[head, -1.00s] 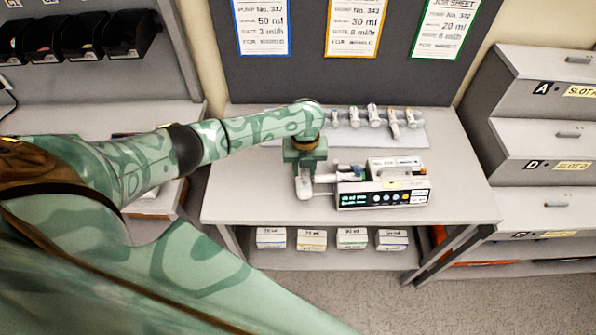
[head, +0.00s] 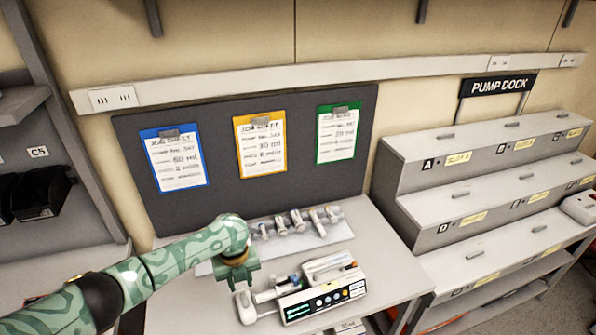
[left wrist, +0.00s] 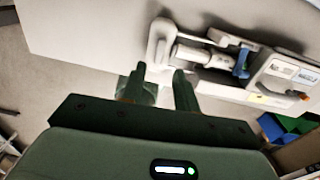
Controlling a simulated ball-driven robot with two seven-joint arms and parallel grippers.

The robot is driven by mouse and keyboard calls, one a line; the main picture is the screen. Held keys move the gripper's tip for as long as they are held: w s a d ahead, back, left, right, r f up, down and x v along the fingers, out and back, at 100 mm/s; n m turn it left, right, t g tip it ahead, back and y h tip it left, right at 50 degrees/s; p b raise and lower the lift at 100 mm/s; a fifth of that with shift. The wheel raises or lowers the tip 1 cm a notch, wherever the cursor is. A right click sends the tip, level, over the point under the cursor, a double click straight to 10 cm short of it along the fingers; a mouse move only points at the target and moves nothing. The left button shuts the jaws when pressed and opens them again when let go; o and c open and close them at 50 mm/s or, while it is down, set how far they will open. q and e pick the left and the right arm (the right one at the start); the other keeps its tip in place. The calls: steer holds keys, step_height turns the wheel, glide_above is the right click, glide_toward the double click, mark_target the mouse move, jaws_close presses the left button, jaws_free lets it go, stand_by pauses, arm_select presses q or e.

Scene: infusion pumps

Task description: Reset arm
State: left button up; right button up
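The white infusion pump (head: 335,293) lies on the grey table, its lit display and buttons facing front. A syringe (head: 275,292) sits at its left side, with a white end piece (head: 246,307) at the far left. My left gripper (head: 240,283) is at that left end, pointing down. In the left wrist view its two green fingers (left wrist: 160,78) are apart with nothing visible between them. The pump (left wrist: 275,75) and the white end piece (left wrist: 158,42) lie just beyond the fingertips; whether they touch is unclear. My right gripper is not in view.
Several syringes (head: 297,222) lie on a pale mat behind the pump. Blue (head: 175,160), orange (head: 260,147) and green (head: 338,134) clipboards hang on the dark board. The stepped pump dock (head: 480,190) stands right, with a white device (head: 579,207) at its edge. Black bins (head: 42,193) are left.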

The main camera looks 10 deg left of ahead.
arm_select(q)
steer(key=s+d+n+t+h, duration=0.1)
steer(key=s+d+n+t, duration=0.3)
steer(key=s+d+n, duration=0.6)
steer(key=s+a+r+n+t+y, duration=0.3)
steer(key=s+a+r+n+y, duration=0.3)
steer(key=s+a+r+n, duration=0.65)
steer(key=s+d+f+g+h+b, duration=0.15)
steer(key=f+b, duration=0.35)
steer(key=f, duration=1.3)
steer(key=s+d+f+g+h+b, duration=0.1)
steer(key=d+f+h+b, duration=0.3)
steer(key=f, duration=1.3)
steer(key=s+f+n+g+b, duration=0.1)
steer(key=s+f+b, duration=0.3)
steer(key=s+f, duration=0.6)
steer(key=s+a+f+n+g+b, duration=0.1)
steer(key=s+f+b, duration=0.4)
steer(key=s+f, duration=0.6)
step_height(320, 180, down, 4)
steer(key=shift+f+n+g, duration=0.25)
steer(key=shift+n+g, duration=0.2)
steer(key=shift+g, duration=0.3)
